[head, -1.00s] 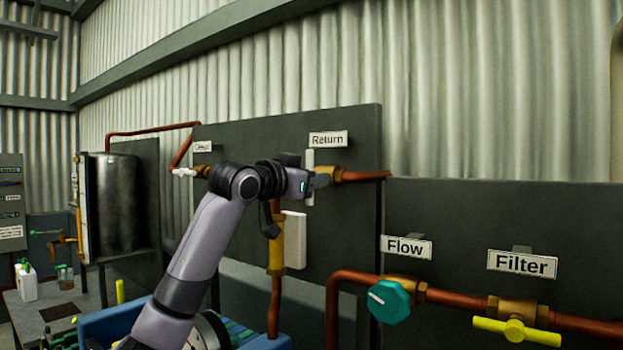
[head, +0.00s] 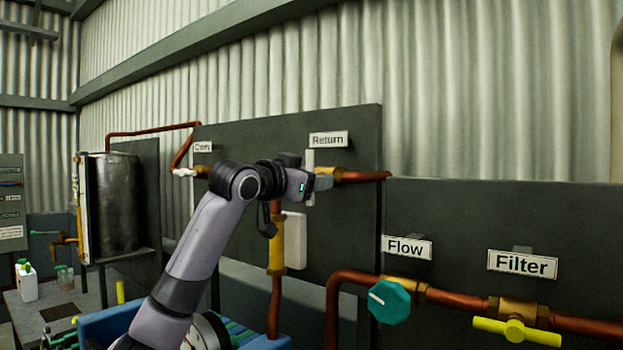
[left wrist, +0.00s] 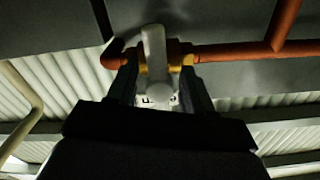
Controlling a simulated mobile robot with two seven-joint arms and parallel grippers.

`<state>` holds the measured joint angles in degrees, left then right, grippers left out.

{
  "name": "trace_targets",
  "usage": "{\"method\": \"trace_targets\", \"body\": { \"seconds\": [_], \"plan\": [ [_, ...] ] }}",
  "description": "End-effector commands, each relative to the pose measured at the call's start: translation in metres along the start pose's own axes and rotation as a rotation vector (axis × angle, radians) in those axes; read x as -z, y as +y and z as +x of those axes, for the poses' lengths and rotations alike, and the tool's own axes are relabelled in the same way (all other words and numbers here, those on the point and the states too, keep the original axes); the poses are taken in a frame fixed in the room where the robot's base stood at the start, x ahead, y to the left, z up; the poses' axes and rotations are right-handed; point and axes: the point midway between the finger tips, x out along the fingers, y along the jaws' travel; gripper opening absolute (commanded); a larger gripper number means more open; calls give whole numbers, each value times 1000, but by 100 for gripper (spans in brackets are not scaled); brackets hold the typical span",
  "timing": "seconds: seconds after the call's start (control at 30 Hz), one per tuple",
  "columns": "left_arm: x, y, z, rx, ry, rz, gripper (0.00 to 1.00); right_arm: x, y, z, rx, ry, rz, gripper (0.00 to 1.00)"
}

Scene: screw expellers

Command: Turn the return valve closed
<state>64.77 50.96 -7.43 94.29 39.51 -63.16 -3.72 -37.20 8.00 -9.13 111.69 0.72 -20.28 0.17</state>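The return valve has a long white handle (head: 310,159) that stands upright under the "Return" sign (head: 328,139), on a brass body in a copper pipe. My left gripper (head: 322,182) is in front of this valve and covers the handle's middle. In the left wrist view the white handle (left wrist: 153,50) lies between the two dark fingers of my left gripper (left wrist: 158,78), which are apart on either side of it. Gaps show between handle and fingers, and I cannot tell whether either touches it. The brass body (left wrist: 180,55) is behind the handle. My right gripper is not in view.
A teal knob (head: 389,301) under "Flow" and a yellow handle (head: 516,331) under "Filter" are at lower right. A metal tank (head: 116,205) stands at left.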

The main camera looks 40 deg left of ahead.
Motion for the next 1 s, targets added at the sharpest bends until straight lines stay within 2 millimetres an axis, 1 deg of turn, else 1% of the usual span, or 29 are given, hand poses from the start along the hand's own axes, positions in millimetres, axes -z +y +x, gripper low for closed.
{"method": "trace_targets", "body": {
  "seconds": [0.17,0.27,0.5,0.6,0.73,1.0],
  "plan": [
    [-1,0,-6,0,2,-1,51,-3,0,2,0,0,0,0],
    [-2,0,-19,1,2,1,51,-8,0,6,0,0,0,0],
    [-2,0,-56,3,1,2,51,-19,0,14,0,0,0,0],
    [-2,0,-66,1,1,0,51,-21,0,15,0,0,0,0],
    [0,0,-72,1,1,1,51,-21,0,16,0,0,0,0],
    [0,0,-72,0,0,0,51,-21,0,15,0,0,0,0]
  ]
}}
